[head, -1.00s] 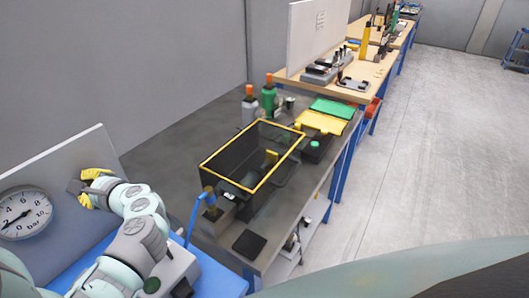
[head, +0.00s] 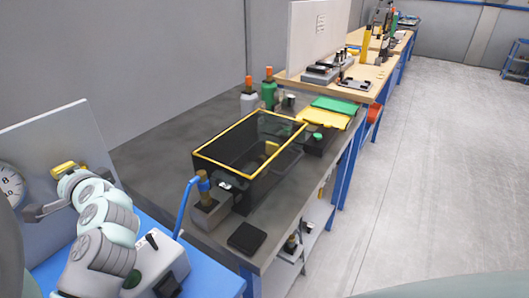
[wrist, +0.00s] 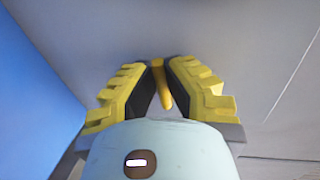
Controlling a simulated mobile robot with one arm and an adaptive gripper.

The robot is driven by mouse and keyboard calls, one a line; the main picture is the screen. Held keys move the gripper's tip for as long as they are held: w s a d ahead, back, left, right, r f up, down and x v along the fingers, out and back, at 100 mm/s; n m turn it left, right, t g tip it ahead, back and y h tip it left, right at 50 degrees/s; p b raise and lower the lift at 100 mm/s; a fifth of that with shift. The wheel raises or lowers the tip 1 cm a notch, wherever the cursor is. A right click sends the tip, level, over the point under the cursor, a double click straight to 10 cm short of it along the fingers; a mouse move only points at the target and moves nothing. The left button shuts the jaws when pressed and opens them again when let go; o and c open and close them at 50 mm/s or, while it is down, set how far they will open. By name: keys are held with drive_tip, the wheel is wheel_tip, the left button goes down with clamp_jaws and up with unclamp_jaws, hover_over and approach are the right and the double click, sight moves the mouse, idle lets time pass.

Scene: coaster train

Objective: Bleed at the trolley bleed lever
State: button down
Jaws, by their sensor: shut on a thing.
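The bleed lever (wrist: 162,84) is a small yellow handle, seen in the wrist view against a grey panel. My gripper (wrist: 162,64) has yellow ribbed fingers with dark pads, and their tips close in on the lever from both sides. In the head view, my gripper (head: 68,168) is in front of the trolley's grey upright panel (head: 50,140); the lever cannot be told apart from the fingers there. A round white pressure gauge (head: 10,186) on that panel is partly cut off at the left edge.
The trolley's blue top (head: 215,279) carries a grey box (head: 165,259) near my arm. A blue hooked pipe (head: 186,205) rises beside it. A grey bench (head: 150,160) holds a dark yellow-rimmed bin (head: 222,167) and bottles. Open floor (head: 440,180) lies at the right.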

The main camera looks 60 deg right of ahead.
drive_tip(key=shift+f, duration=0.25)
idle(0.3)
drive_tip(key=c, duration=1)
unclamp_jaws()
drive_tip(key=shift+w+r, duration=0.1)
drive_tip(key=shift+r, duration=0.05)
drive_tip(key=s+r, duration=0.1)
drive_tip(key=s, duration=0.6)
drive_tip(key=shift+s+d+r, duration=0.15)
drive_tip(key=shift+s+r, duration=0.05)
drive_tip(key=shift+s, duration=0.05)
